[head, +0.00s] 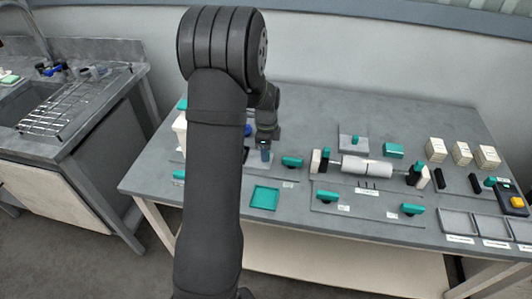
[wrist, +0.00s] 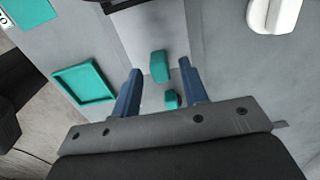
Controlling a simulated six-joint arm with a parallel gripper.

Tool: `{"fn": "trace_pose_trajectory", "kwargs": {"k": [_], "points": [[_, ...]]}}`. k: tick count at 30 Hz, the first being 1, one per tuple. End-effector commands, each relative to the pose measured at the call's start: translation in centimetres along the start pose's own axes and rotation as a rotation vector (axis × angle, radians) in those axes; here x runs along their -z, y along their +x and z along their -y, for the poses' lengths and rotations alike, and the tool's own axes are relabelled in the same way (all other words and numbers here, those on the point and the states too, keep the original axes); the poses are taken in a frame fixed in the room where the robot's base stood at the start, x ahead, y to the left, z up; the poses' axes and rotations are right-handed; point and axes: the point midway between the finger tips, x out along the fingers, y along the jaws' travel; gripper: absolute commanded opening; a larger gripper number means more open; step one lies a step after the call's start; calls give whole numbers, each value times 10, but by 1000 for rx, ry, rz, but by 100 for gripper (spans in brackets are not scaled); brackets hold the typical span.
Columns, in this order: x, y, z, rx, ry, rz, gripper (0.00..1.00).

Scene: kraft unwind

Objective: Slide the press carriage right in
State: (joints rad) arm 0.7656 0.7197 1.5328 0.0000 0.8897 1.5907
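My gripper (head: 265,155) points down over the left part of the table in the head view. In the wrist view its two blue fingers (wrist: 160,65) are apart. A teal block (wrist: 160,66) and a smaller teal block (wrist: 171,98) show between them on a lighter grey strip. I cannot tell whether the fingers touch either block. Which part is the press carriage is not clear; my arm hides much of the left table in the head view. A teal handle (head: 292,162) stands just right of my gripper.
A teal square tray (head: 264,198) lies in front of my gripper; it also shows in the wrist view (wrist: 85,83). A white roll (head: 367,170) lies between two end stands to the right. Cartons (head: 462,153) and grey bins (head: 459,223) stand farther right.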

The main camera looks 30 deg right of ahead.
Motion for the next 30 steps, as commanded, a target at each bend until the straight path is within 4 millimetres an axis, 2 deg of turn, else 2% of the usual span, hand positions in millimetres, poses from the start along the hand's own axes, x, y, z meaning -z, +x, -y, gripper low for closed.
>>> {"fn": "trace_pose_trajectory", "kwargs": {"k": [6, 14, 21, 26, 30], "points": [[0, 17, 0, 0, 0, 0, 40], [0, 18, 0, 1, 0, 0, 40], [0, 18, 0, 1, 0, 0, 0], [0, 18, 0, 1, 0, 0, 0], [-11, 18, 0, 1, -2, 0, 0]]}}
